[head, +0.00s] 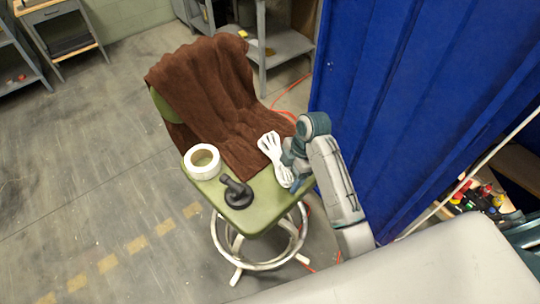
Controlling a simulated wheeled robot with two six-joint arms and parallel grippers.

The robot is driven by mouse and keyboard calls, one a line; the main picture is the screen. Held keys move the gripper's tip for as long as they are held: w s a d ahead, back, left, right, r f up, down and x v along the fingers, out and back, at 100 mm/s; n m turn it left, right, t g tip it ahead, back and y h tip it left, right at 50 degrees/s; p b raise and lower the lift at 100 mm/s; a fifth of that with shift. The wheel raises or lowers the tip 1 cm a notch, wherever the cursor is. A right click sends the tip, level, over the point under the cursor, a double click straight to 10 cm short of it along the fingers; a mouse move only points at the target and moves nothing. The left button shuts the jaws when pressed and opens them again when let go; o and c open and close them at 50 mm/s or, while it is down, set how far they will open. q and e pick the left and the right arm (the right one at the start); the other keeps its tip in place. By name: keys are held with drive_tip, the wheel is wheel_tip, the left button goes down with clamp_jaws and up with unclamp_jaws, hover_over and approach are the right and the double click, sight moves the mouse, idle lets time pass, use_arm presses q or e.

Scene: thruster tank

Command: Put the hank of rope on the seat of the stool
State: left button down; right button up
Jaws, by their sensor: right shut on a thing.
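The hank of rope (273,152) is a white looped bundle at the right side of the stool's seat. The stool has a green seat (262,205) on a round metal ring base, with a brown cloth draped over its back and part of the seat. My right gripper (290,158) is shut on the hank, at its right side. The hank appears over the seat's right part and the cloth's edge; I cannot tell whether it touches the seat. The fingertips are largely hidden by the gripper body and rope. My left gripper is not in view.
A roll of white tape (190,167) and a black handled object (237,191) sit on the seat. The brown cloth (205,85) covers the backrest. A blue curtain (410,90) hangs close to my right arm. Open floor (90,180) lies to the left.

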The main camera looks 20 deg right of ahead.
sight(276, 153)
drive_tip(key=w, duration=0.3)
drive_tip(key=w+p, duration=0.1)
drive_tip(key=shift+w+a, duration=0.3)
drive_tip(key=shift+w, duration=0.1)
drive_tip(key=w, duration=0.4)
drive_tip(key=shift+w+a+f+p, duration=0.1)
drive_tip(key=shift+a+f+p, duration=0.1)
drive_tip(key=shift+f+p, duration=0.2)
drive_tip(key=shift+w, duration=0.35)
drive_tip(key=shift+w+f, duration=0.1)
drive_tip(key=shift+f, duration=0.05)
wheel_tip(276, 153, down, 2)
drive_tip(key=shift+f+p, duration=0.1)
drive_tip(key=shift+p, duration=0.65)
drive_tip(key=shift+f, duration=0.55)
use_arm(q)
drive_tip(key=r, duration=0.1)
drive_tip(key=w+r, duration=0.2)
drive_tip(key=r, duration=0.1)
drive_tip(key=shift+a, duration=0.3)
use_arm(e)
drive_tip(key=shift+f, duration=0.1)
